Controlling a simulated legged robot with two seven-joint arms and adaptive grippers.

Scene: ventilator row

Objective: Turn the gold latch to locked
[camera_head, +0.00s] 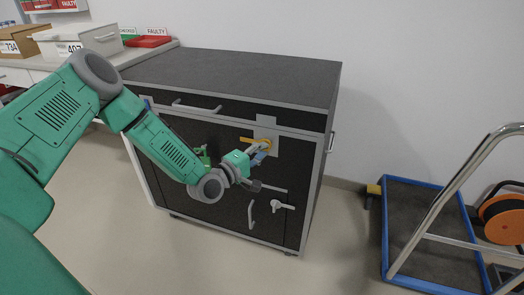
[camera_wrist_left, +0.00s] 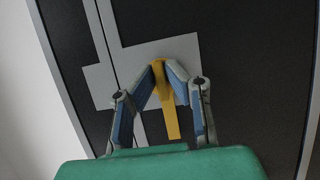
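The gold latch (camera_head: 249,140) is on a grey plate (camera_head: 266,129) at the upper right of the dark cabinet's front. In the head view it lies nearly level, its visible end pointing left. My left gripper (camera_head: 262,150) is at the latch's right part and partly hides it. In the left wrist view the gold latch (camera_wrist_left: 170,110) runs between the two fingers. The fingertips (camera_wrist_left: 164,68) close in on both sides of its upper part, and appear shut on it. My right gripper is not in view.
The dark cabinet (camera_head: 230,72) also carries a silver handle (camera_head: 251,213) and a silver lever (camera_head: 282,206) lower down. A blue-edged trolley (camera_head: 425,205) stands at the right. Boxes and red trays (camera_head: 148,41) sit on a counter behind left.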

